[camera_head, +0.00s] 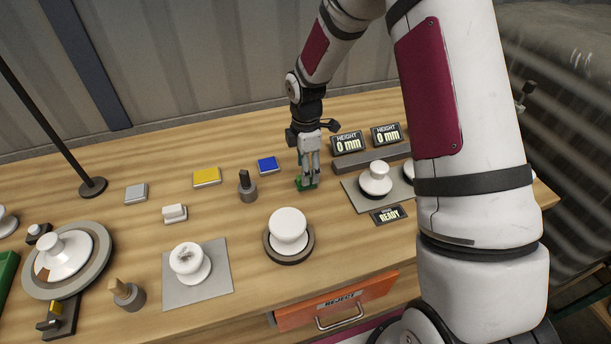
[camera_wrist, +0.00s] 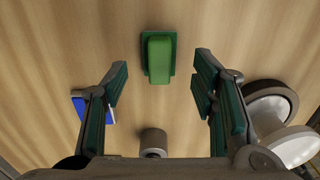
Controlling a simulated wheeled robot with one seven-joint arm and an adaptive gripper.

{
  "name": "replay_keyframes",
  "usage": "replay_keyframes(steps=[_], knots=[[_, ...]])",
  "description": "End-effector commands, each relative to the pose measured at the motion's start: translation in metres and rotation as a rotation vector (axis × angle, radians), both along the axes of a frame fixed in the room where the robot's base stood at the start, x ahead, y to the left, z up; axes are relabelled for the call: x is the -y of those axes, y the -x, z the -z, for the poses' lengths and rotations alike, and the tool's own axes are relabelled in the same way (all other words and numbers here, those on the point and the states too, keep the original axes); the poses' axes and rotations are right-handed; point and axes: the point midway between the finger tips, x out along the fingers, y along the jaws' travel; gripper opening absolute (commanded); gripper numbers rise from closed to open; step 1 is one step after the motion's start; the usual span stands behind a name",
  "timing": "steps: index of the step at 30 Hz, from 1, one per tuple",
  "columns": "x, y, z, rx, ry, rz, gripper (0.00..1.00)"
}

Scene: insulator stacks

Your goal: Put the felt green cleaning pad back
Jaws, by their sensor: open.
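The green cleaning pad (camera_wrist: 158,58) lies on the wooden table, a green block on a darker green base. In the wrist view it sits at the top middle, ahead of the gap between the fingers. In the head view the green pad (camera_head: 306,184) shows partly behind my fingers. My gripper (camera_head: 308,172) is open and points down at the pad, low over the table. In the wrist view my gripper (camera_wrist: 160,88) has its fingers spread wide with nothing between them. I cannot tell its exact height above the pad.
A blue pad (camera_head: 268,165), a yellow pad (camera_head: 206,177) and a grey pad (camera_head: 136,192) lie to the left. A dark-handled tool in a round holder (camera_head: 247,188) stands left of my gripper. White insulators (camera_head: 375,180) stand on a grey plate at right. An orange reject drawer (camera_head: 338,302) is in front.

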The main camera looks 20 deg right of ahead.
Motion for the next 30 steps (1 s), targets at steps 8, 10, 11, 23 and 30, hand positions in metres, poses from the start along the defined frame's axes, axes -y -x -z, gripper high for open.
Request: replay_keyframes(steps=[8, 10, 11, 23, 30], knots=[[0.001, -0.001, -0.055, 0.004, 0.000, 0.000, 0.53], [0.001, -0.001, -0.065, 0.003, 0.000, 0.001, 0.53], [0.001, -0.001, -0.068, 0.002, 0.000, 0.001, 0.53], [0.003, 0.025, -0.141, 0.075, 0.031, 0.199, 0.53], [0.005, 0.085, -0.223, 0.202, 0.021, 0.573, 0.53]])
